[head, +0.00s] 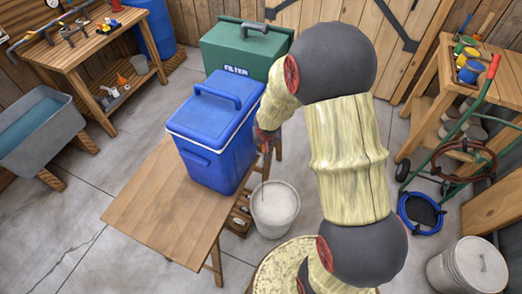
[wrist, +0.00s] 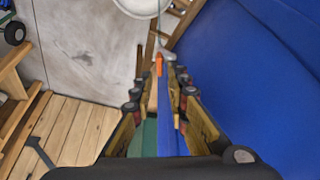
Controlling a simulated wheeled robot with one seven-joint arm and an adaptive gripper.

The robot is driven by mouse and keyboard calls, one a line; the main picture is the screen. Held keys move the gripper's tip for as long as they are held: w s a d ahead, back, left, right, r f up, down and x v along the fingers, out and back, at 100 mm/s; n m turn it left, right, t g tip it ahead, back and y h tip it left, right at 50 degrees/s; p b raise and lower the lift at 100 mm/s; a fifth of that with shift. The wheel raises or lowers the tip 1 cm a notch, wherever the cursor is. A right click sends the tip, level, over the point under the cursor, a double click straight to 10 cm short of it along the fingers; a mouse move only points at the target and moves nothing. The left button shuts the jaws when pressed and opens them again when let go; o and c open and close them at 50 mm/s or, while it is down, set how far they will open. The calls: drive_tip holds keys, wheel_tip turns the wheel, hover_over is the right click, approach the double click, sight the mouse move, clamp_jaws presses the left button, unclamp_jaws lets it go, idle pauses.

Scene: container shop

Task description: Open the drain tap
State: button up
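The blue cooler (head: 215,135) stands on a wooden bench, with its lid shut. Its blue wall (wrist: 260,80) fills the right of the wrist view. A small orange piece (wrist: 159,65), seemingly the drain tap's lever, shows in the wrist view between the far ends of my fingers. My gripper (wrist: 158,85) has its two fingers apart, one on each side of the line to the orange piece. I cannot tell whether either finger touches it. In the head view, my gripper (head: 266,140) is beside the cooler's right side, and the tap is not clear there.
A pale bucket (head: 275,212) stands on the floor beside the bench (head: 150,215). A green box labelled FILTER (head: 240,50) is behind the cooler. A hose cart (head: 455,150) and shelf are at the right. A sink (head: 40,130) and workbench are at the left.

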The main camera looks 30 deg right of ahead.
sight(263, 150)
drive_tip(key=b+x, duration=0.3)
drive_tip(key=x, duration=0.5)
drive_tip(key=shift+s, duration=0.1)
drive_tip(key=shift+r, duration=0.1)
drive_tip(key=shift+c, duration=1.2)
clamp_jaws()
